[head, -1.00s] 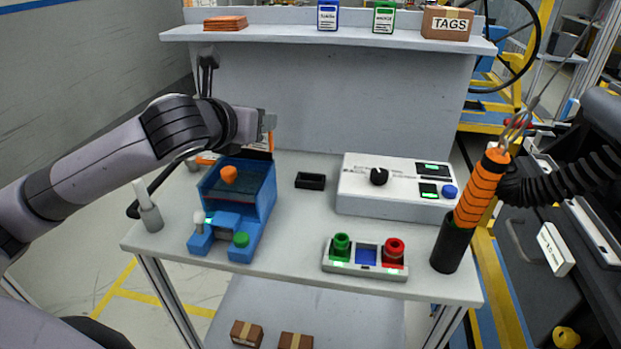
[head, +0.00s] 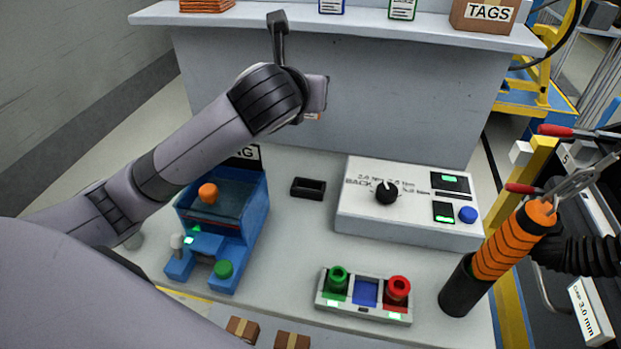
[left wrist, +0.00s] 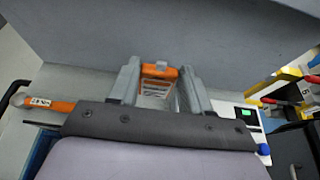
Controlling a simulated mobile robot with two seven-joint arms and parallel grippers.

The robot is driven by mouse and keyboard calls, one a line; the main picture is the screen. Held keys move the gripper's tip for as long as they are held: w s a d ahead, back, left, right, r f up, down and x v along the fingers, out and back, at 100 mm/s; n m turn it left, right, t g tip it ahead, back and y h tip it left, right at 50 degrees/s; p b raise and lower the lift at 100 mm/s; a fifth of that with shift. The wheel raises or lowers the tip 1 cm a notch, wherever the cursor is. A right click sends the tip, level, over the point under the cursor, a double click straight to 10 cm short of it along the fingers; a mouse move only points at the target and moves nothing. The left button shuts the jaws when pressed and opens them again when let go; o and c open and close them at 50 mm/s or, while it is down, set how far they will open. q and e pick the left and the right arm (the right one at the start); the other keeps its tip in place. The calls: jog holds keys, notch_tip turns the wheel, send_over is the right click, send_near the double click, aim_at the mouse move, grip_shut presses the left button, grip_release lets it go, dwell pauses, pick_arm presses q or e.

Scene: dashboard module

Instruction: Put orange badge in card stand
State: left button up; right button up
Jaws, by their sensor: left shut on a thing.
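The orange badge (left wrist: 158,72), with a white lower part, sits between the two fingers of my left gripper (left wrist: 160,85) in the left wrist view. The gripper is shut on it. My right gripper is not in view.
A blue machine (head: 225,225) with an orange knob stands left of the stand. A white control box (head: 410,215) is to the right, a green-and-red button tray (head: 363,294) in front. An orange-handled tool (head: 515,240) stands at the right edge. A shelf (head: 350,25) runs above.

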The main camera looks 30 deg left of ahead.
pick_arm(q)
notch_tip(320, 180, down, 19)
jog(key=shift+s+f, duration=0.15)
jog(key=shift+f, duration=0.05)
dwell(0.4)
jog(key=o, duration=1)
jog(key=shift+f, duration=0.15)
jog(key=shift+s+r, duration=0.15)
jog(key=shift+r, duration=0.05)
jog(key=v, duration=1.1)
jog(key=shift+s+r, duration=0.25)
jog(key=shift+s, duration=0.05)
jog(key=shift+d, duration=0.1)
